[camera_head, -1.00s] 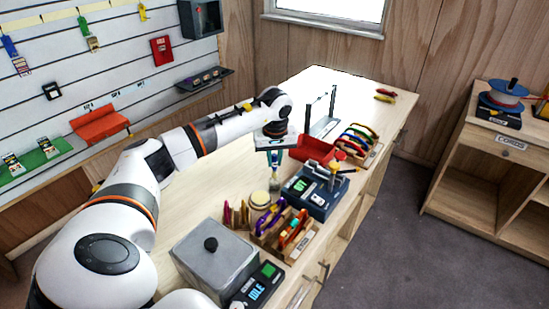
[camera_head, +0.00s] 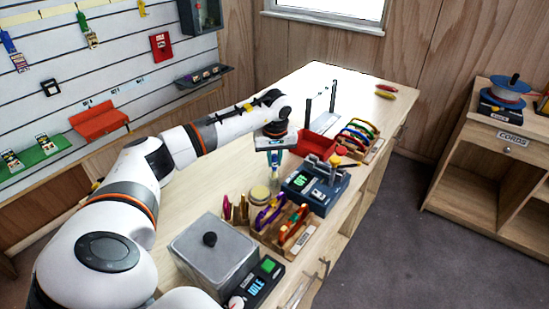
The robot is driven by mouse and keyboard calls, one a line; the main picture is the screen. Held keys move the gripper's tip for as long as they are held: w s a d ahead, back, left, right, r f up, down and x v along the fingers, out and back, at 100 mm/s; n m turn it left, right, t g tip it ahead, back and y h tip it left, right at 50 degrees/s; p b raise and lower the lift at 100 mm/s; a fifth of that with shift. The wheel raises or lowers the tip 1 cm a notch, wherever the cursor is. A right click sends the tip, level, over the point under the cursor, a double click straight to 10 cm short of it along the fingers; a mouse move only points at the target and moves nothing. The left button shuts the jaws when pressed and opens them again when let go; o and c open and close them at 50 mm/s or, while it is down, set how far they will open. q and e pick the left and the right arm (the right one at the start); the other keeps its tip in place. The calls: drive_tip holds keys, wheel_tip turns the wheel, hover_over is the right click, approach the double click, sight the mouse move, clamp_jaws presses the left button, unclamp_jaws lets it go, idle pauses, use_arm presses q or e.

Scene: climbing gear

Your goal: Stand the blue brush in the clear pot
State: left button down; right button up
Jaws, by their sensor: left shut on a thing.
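My left gripper (camera_head: 274,147) points down over the middle of the workbench, behind the blue device. It is shut on the blue brush (camera_head: 274,161), whose blue-teal handle shows just below the jaws. The brush hangs about upright, with a pale lower end (camera_head: 274,181) above or at the bench top. I cannot clearly make out the clear pot; it may be around the brush's lower end, too small and blurred to tell. My right gripper is not in view.
A round pale-lidded tub (camera_head: 259,196) stands close to the brush. Nearby are a blue device (camera_head: 314,190), a red bin (camera_head: 315,145), a wooden rack of coloured gear (camera_head: 285,228) and a grey lidded box (camera_head: 213,252).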

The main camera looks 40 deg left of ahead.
use_arm(q)
drive_tip(key=shift+f, duration=0.15)
drive_tip(key=shift+f+b, duration=0.6)
drive_tip(key=shift+f, duration=0.05)
drive_tip(key=shift+f, duration=0.1)
drive_tip(key=c, duration=1.3)
unclamp_jaws()
drive_tip(key=shift+o, duration=0.2)
wheel_tip(320, 180, up, 12)
drive_tip(key=s+d+b, duration=0.1)
drive_tip(key=b, duration=0.1)
drive_tip(key=shift+d, duration=0.2)
drive_tip(key=shift+s, duration=0.1)
